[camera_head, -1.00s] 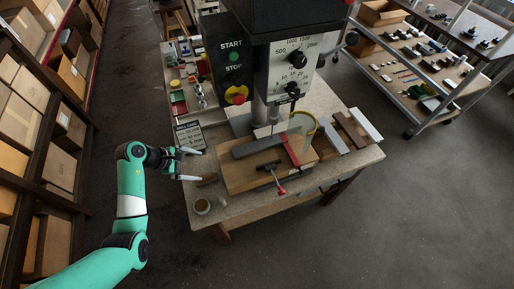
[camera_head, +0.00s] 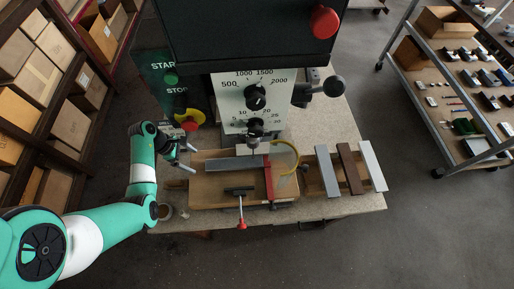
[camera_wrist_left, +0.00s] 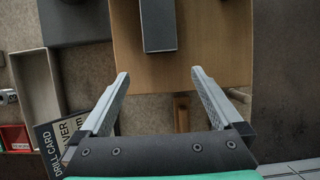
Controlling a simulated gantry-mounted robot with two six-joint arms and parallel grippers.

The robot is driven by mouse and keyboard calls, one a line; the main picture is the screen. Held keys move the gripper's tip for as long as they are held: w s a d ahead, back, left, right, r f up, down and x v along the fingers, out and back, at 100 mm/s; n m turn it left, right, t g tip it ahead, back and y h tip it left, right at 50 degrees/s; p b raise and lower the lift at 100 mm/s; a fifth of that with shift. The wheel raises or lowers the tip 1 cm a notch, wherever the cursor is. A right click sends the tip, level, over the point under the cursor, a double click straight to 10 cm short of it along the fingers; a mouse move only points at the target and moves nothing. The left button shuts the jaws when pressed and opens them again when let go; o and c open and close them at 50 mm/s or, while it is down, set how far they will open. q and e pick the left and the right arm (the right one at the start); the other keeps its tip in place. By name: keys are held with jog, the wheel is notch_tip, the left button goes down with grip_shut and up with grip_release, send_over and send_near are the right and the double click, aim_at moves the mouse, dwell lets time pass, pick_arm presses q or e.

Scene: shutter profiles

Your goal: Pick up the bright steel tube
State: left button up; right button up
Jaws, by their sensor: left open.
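Three profiles lie side by side on the right of the bench in the head view: a grey one (camera_head: 327,172), a brown one (camera_head: 349,169) and a pale, nearly white one (camera_head: 373,166). Which is the bright steel tube I cannot tell for sure by colour. A dark grey profile (camera_head: 236,164) lies on the wooden board under the drill; its end also shows in the left wrist view (camera_wrist_left: 158,27). My left gripper (camera_head: 190,158) is open and empty at the board's left edge, far from the three profiles. My right gripper is out of view.
The drill press (camera_head: 255,95) stands over the wooden board (camera_head: 210,192). A clamp with a red handle (camera_head: 241,224) and a red stop (camera_head: 269,180) are on it. A drill card (camera_wrist_left: 62,135) lies by the left finger.

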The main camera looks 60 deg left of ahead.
pick_arm(q)
jog(key=shift+w, duration=0.25)
jog(key=shift+s, duration=0.2)
jog(key=shift+w+d, duration=0.1)
jog(key=shift+d, duration=0.15)
jog(key=p, duration=0.2)
send_near(229, 163)
jog(key=f, duration=0.3)
jog(key=shift+s+a+f, duration=0.1)
jog(key=shift+s+f, duration=0.05)
jog(key=shift+s, duration=0.25)
jog(key=shift+w, duration=0.5)
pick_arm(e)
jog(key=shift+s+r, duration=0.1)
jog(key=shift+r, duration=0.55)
pick_arm(q)
jog(key=x, duration=0.2)
jog(key=b+x, duration=0.2)
jog(key=x, duration=0.1)
jog(key=shift+w+d+f, duration=0.1)
jog(key=shift+w+d, duration=0.3)
jog(key=shift+d, duration=0.05)
grip_shut()
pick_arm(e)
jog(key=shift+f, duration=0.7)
